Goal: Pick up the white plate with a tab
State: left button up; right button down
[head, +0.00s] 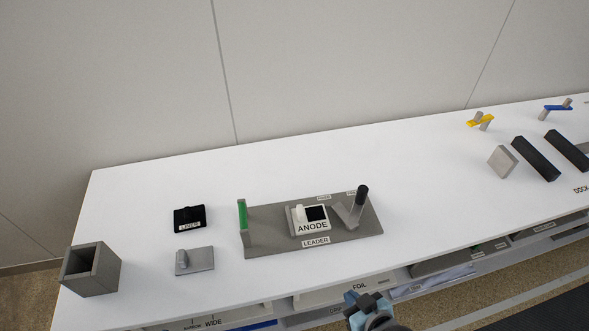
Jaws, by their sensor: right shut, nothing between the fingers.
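A small white block or plate (296,216) with a raised white nub and a black square stands on the grey board (268,243), behind the label ANODE. It may be the white plate with a tab, but it is too small to be sure. My right gripper (366,303) is low in the head view, in front of the table's front edge. It is shut and empty, well apart from the plate. My left gripper is out of view.
On the board stand a green-faced post (242,217) and a black-topped post (361,195). A grey open box (92,270), a black LINER block (189,216) and a grey tabbed plate (201,260) are at left. Black bars (536,158) lie at right. The table's back middle is clear.

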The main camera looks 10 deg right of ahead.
aim_at(311, 219)
jog(key=l+u, duration=0.2)
jog(key=u, duration=0.25)
jog(key=l+u, duration=0.15)
jog(key=u, duration=0.3)
jog(key=l+u, duration=0.2)
jog(key=u, duration=0.3)
jog(key=k+l+u, duration=0.25)
jog(key=l, duration=0.2)
jog(key=k+l+u, duration=0.3)
jog(key=k+l, duration=0.25)
jog(key=l, duration=0.15)
jog(key=k+l, duration=0.25)
jog(key=l, duration=0.15)
